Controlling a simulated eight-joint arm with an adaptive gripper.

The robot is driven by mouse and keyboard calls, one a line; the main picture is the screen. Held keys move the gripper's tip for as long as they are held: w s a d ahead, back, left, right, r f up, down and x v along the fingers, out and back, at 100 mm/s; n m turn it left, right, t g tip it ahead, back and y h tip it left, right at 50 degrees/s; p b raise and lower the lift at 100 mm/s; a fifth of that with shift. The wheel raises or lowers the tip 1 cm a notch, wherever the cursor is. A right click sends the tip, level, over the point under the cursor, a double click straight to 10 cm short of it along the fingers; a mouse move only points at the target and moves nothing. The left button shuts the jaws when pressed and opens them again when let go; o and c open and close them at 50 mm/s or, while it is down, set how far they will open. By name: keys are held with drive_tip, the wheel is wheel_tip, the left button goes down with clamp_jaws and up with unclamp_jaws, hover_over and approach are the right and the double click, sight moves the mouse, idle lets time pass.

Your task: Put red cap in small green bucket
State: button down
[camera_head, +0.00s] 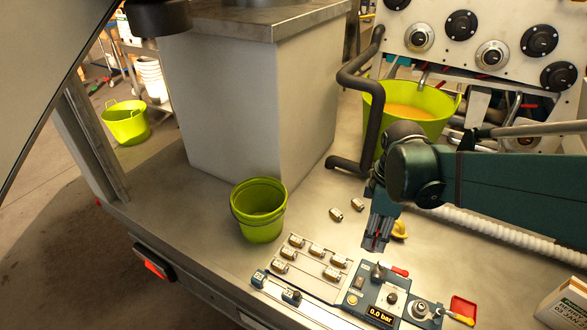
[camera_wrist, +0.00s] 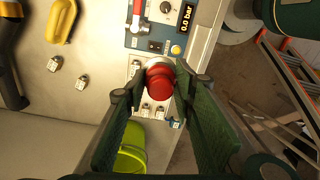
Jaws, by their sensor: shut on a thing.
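The red cap (camera_wrist: 160,88) is between my fingertips in the wrist view, with a pale ring showing at its far end. My gripper (camera_head: 376,243) is shut on the cap and points down over the deck, just behind the control panel; in the head view the fingers largely hide the cap. The small green bucket (camera_head: 245,222) stands upright on the deck to the left of my gripper, in front of the grey cabinet. Part of the bucket shows at the bottom of the wrist view (camera_wrist: 131,152), lower left of the cap.
The control panel (camera_head: 377,293) with a 0.0 bar display and several small metal fittings (camera_head: 316,250) lie near the deck's front edge. A larger green tub (camera_head: 430,103) with orange contents stands behind. A red tray (camera_head: 464,307) is at right.

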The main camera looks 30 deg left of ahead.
drive_tip(key=w+a+p, duration=0.1)
drive_tip(key=w+a, duration=0.3)
drive_tip(key=a, duration=0.5)
drive_tip(key=w+a+p, duration=0.1)
drive_tip(key=w+a, duration=0.3)
drive_tip(key=a, duration=0.4)
drive_tip(key=p, duration=0.3)
hover_over(261, 212)
drive_tip(key=s+d, duration=0.3)
drive_tip(key=d, duration=0.2)
wheel_tip(261, 212, down, 16)
drive_tip(key=shift+a+f+n, duration=0.1)
drive_tip(key=shift+f+n, duration=0.15)
drive_tip(key=shift+n, duration=0.05)
drive_tip(key=shift+f, duration=0.1)
drive_tip(key=shift+f+b, duration=0.3)
drive_tip(key=shift+f, duration=2.7)
drive_tip(key=shift+f, duration=1.9)
drive_tip(key=shift+f, duration=0.1)
